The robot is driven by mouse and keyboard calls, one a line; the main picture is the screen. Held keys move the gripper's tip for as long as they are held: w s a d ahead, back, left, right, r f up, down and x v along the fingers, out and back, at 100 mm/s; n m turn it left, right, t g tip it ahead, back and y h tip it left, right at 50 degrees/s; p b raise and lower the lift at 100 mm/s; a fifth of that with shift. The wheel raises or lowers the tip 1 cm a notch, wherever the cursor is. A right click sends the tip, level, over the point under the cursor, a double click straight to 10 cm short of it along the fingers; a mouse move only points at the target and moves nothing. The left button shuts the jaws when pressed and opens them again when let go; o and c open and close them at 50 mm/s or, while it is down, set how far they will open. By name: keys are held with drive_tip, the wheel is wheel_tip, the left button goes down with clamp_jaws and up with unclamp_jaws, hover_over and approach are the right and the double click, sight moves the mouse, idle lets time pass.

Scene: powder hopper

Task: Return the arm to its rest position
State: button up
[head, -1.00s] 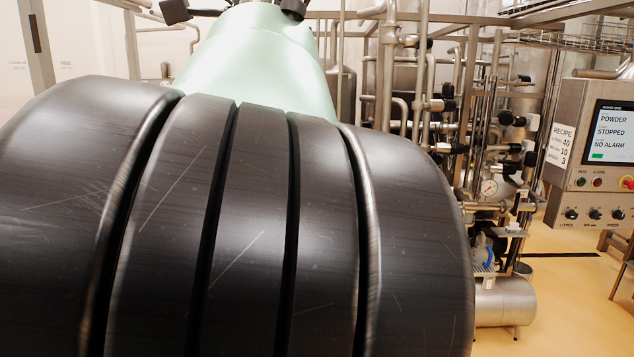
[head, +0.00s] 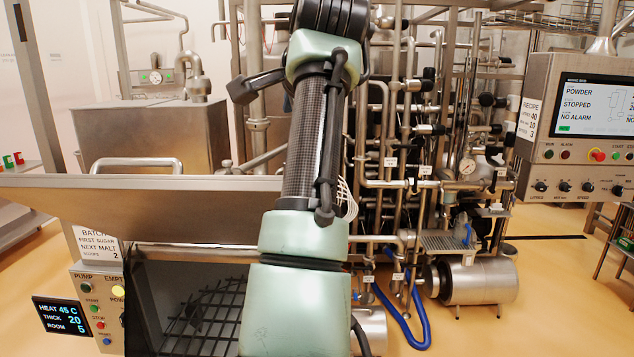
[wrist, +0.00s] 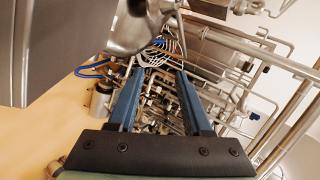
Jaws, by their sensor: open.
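My arm rises through the middle of the head view, with pale green links and a dark ribbed section. Its far end leaves the top of that picture, so my gripper does not show there. In the wrist view my gripper (wrist: 157,78) has two blue fingers standing well apart with nothing held between them. Pipework and coloured cables show beyond the fingers, and they look apart from the tips.
A hopper with a dark grate (head: 200,318) and a broad steel lid (head: 140,208) is at lower left, close to my arm. A control panel (head: 548,178) stands at right. Pipework, a steel cylinder (head: 482,281) and a blue hose (head: 425,335) are behind. Yellow floor is clear at lower right.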

drive_tip(key=s+d+n+t+h+b, duration=0.2)
drive_tip(key=s+n+t+b, duration=0.6)
drive_tip(key=s, duration=2.2)
drive_tip(key=d+n+t, duration=0.1)
drive_tip(key=n+t, duration=0.4)
drive_tip(key=t, duration=0.3)
drive_tip(key=shift+s+d+r+h+b, duration=0.2)
drive_tip(key=shift+s+r+h+b, duration=0.1)
drive_tip(key=shift+s+h+b, duration=0.1)
